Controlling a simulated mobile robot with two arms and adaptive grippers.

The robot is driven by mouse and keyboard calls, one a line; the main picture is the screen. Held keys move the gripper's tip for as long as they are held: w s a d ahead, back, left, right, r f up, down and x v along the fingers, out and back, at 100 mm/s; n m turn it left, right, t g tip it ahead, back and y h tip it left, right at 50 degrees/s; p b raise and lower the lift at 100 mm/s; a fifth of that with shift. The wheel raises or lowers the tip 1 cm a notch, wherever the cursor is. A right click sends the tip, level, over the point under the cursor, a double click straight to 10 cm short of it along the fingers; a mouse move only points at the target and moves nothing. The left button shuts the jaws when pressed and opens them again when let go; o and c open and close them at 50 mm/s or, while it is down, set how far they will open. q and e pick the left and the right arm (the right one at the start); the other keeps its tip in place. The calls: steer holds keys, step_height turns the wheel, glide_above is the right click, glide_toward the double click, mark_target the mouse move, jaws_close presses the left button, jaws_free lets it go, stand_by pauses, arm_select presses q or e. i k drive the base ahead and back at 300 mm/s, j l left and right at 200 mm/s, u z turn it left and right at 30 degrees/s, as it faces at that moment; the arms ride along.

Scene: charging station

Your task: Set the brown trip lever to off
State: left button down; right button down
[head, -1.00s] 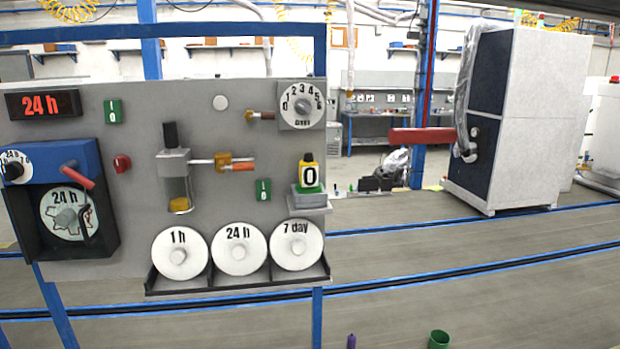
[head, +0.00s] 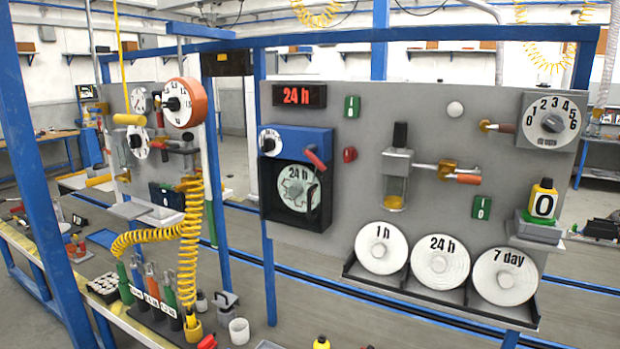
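A short lever with a brown grip (head: 504,128) and a brass-coloured pivot sits high on the right part of the grey panel (head: 340,110). Its grip lies nearly level and points right, close to the left edge of a white 0-to-6 dial (head: 550,120). No off mark on the lever is readable from here. A separate orange-grip lever (head: 467,179) on a brass valve sits lower left of it. Neither of my grippers is in view.
Below are three white discs (head: 440,262) on a black shelf and a yellow bottle (head: 542,198) on a small ledge. A second panel (head: 115,100), a yellow coiled hose (head: 190,230) and a cluttered bench (head: 130,320) stand left. Blue posts (head: 40,170) frame the station.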

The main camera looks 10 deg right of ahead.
mark_target(506, 129)
steer(key=z, duration=1.25)
steer(key=i+j, duration=0.2)
steer(key=j, duration=0.2)
